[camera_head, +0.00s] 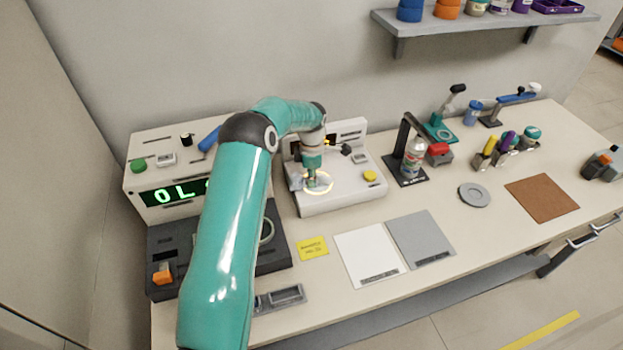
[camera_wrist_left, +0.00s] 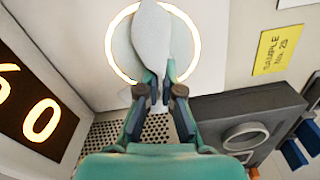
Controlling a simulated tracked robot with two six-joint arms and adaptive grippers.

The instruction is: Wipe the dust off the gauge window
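The gauge window has a glowing ring (camera_head: 331,184) on the sloped top of a white instrument (camera_head: 335,200). The ring also shows in the left wrist view (camera_wrist_left: 111,45). My left gripper (camera_head: 312,181) is right over the window and hides part of it. In the left wrist view its fingers (camera_wrist_left: 159,88) are closed together on a pale grey cloth (camera_wrist_left: 153,36). The cloth spreads across the ring's middle and covers much of the window. I cannot tell whether dust is on the glass. My right gripper is not in view.
A box with a green lit display (camera_head: 160,196) stands left of the instrument. A dark unit (camera_head: 277,255) is in front. A yellow note (camera_head: 313,248) and white (camera_head: 369,256) and grey (camera_head: 421,238) sheets lie on the bench. A bottle stand (camera_head: 405,172) is to the right.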

